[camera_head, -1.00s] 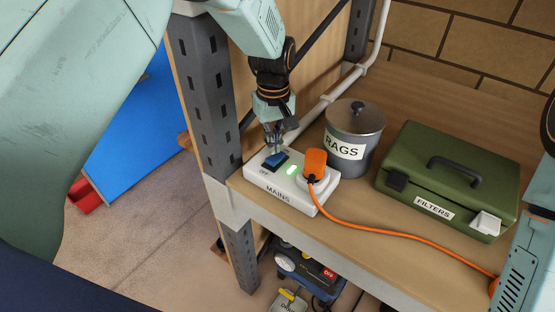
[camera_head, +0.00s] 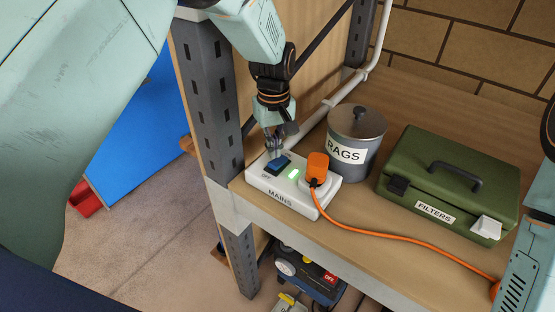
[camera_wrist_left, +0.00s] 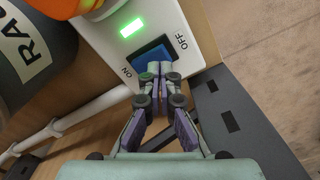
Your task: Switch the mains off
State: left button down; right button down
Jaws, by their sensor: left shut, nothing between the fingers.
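The white mains box (camera_head: 318,206), labelled MAINS, stands on the shelf near its front left corner. Its blue rocker switch (camera_head: 279,164) has OFF printed in front of it; the wrist view shows the rocker (camera_wrist_left: 151,54) with ON and OFF at its two sides. The green light (camera_head: 294,174) beside it is lit, also in the wrist view (camera_wrist_left: 131,27). My left gripper (camera_head: 273,155) is shut and empty, its fingertips at the back edge of the rocker. I cannot tell whether they touch it. My right gripper is out of view.
An orange plug (camera_head: 317,166) sits in the box, its orange cable (camera_head: 400,241) running right along the shelf. A grey RAGS can (camera_head: 361,132) and a green FILTERS case (camera_head: 455,170) stand to the right. A slotted upright (camera_head: 209,95) rises left of the box.

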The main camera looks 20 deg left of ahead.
pick_arm(q)
jog(key=shift+w+d, duration=0.15)
jog(key=shift+w, duration=0.05)
jog(key=shift+s+f, duration=0.15)
jog(key=shift+s, duration=0.05)
jog(key=shift+w+f, duration=0.15)
jog(key=shift+f, duration=0.1)
jog(key=shift+f, duration=0.15)
dwell(0.5)
jog(key=shift+f+b, duration=0.3)
jog(key=shift+b, duration=0.05)
jog(key=shift+f, duration=0.15)
